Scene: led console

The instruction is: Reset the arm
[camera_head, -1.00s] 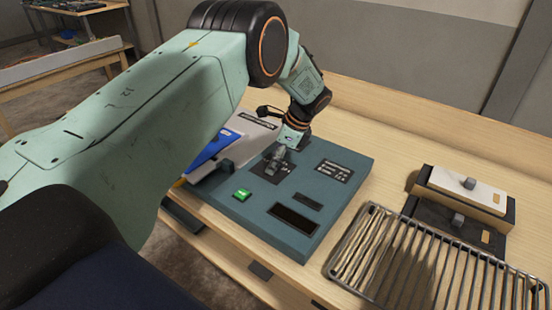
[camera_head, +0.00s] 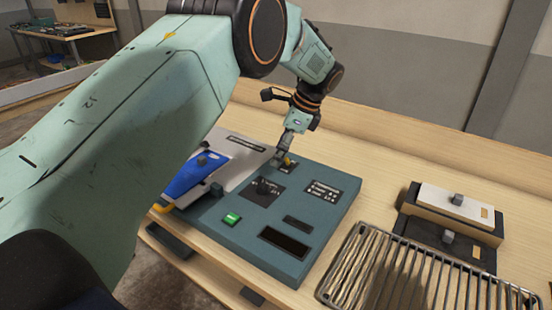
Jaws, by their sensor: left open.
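My left arm comes in from the left and reaches over the teal console (camera_head: 322,208). My left gripper (camera_head: 283,162) is open at the console's back edge, close to a small yellow part (camera_head: 289,161). I cannot tell whether it touches that part. The console also bears a dark knob or lever (camera_head: 264,187), a lit green button (camera_head: 231,219), a dark display (camera_head: 284,243) and a label plate (camera_head: 323,191). My right gripper is not in view.
A blue part (camera_head: 188,178) lies left of the console, partly behind my arm. A wire rack (camera_head: 425,275) stands at the front right. Behind it are a white-topped block (camera_head: 455,203) and a black block (camera_head: 450,244). The wooden table (camera_head: 400,150) is clear at the back.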

